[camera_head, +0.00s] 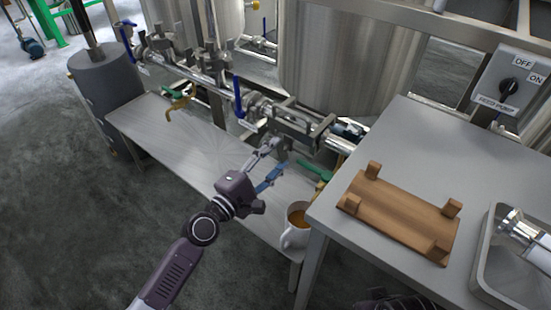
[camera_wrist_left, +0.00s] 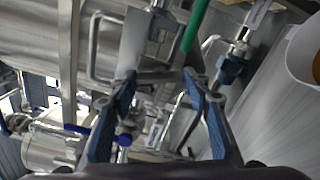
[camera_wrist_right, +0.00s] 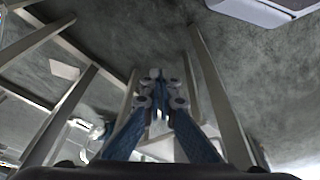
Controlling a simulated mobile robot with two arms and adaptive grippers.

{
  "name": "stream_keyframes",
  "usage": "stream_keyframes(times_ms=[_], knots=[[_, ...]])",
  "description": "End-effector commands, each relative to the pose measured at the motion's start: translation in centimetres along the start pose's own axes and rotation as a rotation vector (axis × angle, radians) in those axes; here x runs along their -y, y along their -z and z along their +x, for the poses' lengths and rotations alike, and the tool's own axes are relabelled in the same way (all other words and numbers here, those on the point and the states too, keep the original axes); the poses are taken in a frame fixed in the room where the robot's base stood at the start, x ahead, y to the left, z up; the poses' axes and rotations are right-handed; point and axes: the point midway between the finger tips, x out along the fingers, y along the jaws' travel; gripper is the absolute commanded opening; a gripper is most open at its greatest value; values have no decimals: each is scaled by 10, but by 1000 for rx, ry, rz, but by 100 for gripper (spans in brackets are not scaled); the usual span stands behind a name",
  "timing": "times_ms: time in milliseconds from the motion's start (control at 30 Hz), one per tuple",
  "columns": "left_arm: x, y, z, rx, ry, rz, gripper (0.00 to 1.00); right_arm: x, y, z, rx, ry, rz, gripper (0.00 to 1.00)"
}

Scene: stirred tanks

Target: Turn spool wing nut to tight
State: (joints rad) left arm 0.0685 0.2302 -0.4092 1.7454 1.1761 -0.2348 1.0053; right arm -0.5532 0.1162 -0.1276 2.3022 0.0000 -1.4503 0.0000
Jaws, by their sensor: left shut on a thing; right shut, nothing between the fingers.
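My left gripper (camera_head: 281,156) reaches the pipe run above the low bench, its blue fingers spread around a grey metal piece (camera_head: 284,149). In the left wrist view, the fingers (camera_wrist_left: 159,74) stand apart with a flat grey metal piece (camera_wrist_left: 150,62) between the tips. I take this to be the spool wing nut; its shape and how tight it sits are not clear. The steel pipe spool section (camera_head: 290,121) lies just behind it. My right gripper is shut and empty in the right wrist view (camera_wrist_right: 158,85), over grey floor and table legs.
A white mug (camera_head: 296,236) with brown liquid stands at the low bench's (camera_head: 190,137) right end, close to my left gripper. Blue valve handles (camera_head: 237,96) stick up.

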Motion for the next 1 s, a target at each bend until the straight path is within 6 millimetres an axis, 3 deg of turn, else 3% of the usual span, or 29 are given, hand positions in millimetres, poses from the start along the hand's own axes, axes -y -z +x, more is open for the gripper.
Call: stream_keyframes(times_ms=[433,1000], knots=[[1,0,0,1,2,283,20,-1,1,-14,-8,-2,1,0],[1,0,0,1,2,349,20,-1,3,-18,-13,-2,1,0]])
